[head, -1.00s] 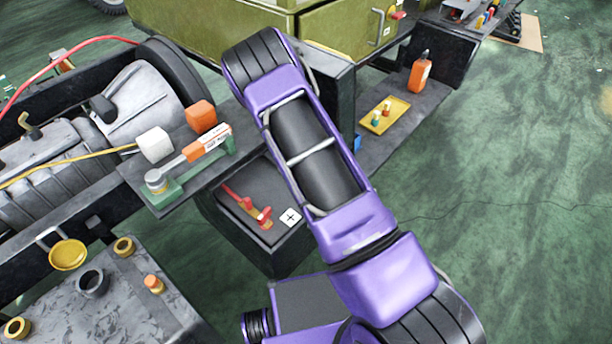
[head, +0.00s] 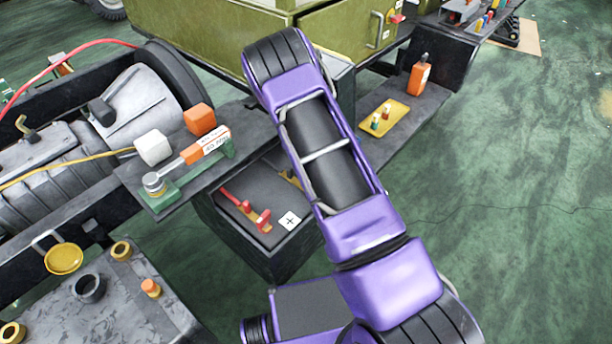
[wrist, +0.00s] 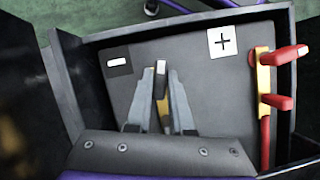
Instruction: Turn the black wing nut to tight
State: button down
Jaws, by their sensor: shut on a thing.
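In the wrist view my gripper (wrist: 162,82) reaches over the battery top (wrist: 205,85), between the minus label and the plus label. Its two grey fingers are closed on either side of a narrow dark upright piece (wrist: 160,85) with a pale tip, which looks like the black wing nut seen nearly edge-on. A little yellow metal shows beside it, low between the fingers. The nut's base and stud are hidden. In the head view my arm covers the gripper and the nut; a bit of yellow metal (head: 292,179) shows beside the arm.
A red wing nut (wrist: 277,101) on a yellow and red clamp stands on the plus side, right of my gripper. The battery box walls (wrist: 62,85) rise close around it. In the head view a shelf with an orange-handled torque wrench (head: 205,147) lies to the left.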

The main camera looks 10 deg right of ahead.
jog(key=c, duration=0.8)
grip_release()
